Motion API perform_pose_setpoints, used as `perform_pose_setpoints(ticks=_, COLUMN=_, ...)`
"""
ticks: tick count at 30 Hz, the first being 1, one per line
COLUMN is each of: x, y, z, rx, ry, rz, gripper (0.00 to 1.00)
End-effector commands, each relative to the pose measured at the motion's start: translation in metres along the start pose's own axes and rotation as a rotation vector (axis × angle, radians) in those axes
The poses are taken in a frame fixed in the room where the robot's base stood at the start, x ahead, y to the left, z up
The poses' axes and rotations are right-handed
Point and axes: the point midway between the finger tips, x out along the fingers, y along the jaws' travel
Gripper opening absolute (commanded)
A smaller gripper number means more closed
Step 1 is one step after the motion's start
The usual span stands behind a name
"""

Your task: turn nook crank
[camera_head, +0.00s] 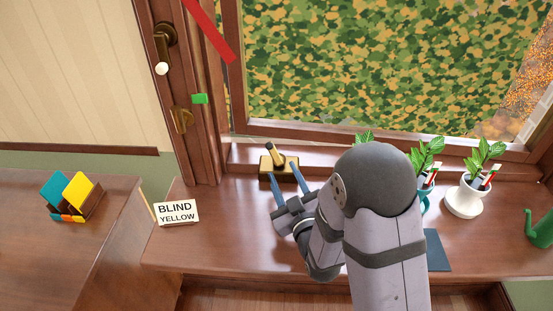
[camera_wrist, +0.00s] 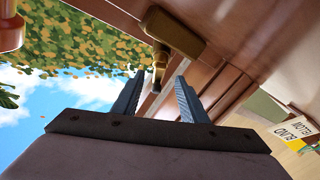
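A brass crank (camera_head: 275,154) with a dark, blocky base sits on the window sill at the middle of the picture. It also shows in the wrist view (camera_wrist: 172,32), where its base is at the top and its arm points down between my fingers. My gripper (camera_head: 284,172) is open, its two blue fingers spread apart just in front of the crank. In the wrist view my gripper (camera_wrist: 156,86) has the crank's end near the gap between its fingertips. I cannot tell whether either finger touches it.
A sign reading "BLIND YELLOW" (camera_head: 176,213) stands left on the desk. A brass handle (camera_head: 163,44), brass latch (camera_head: 182,120) and green tag (camera_head: 200,98) are on the window frame.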

Motion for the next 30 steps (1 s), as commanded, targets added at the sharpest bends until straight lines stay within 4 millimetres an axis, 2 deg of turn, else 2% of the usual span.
perform_pose_setpoints(ticks=1, x=0.012, y=0.002, z=-0.004, rx=0.0, ry=0.005, rz=0.002, gripper=0.39)
perform_pose_setpoints(ticks=6, x=0.04, y=0.001, z=-0.004, rx=0.0, ry=0.003, rz=0.001, gripper=0.39)
perform_pose_setpoints(ticks=13, x=0.065, y=0.001, z=-0.003, rx=0.0, ry=0.002, rz=0.001, gripper=0.39)
perform_pose_setpoints(ticks=18, x=0.073, y=0.001, z=-0.003, rx=0.0, ry=0.001, rz=0.0, gripper=0.39)
perform_pose_setpoints(ticks=28, x=0.075, y=0.001, z=-0.002, rx=0.0, ry=0.001, rz=0.0, gripper=0.39)
perform_pose_setpoints(ticks=29, x=0.075, y=0.001, z=-0.002, rx=0.0, ry=0.001, rz=0.0, gripper=0.37)
perform_pose_setpoints(ticks=30, x=0.075, y=0.001, z=-0.002, rx=0.0, ry=0.001, rz=0.0, gripper=0.27)
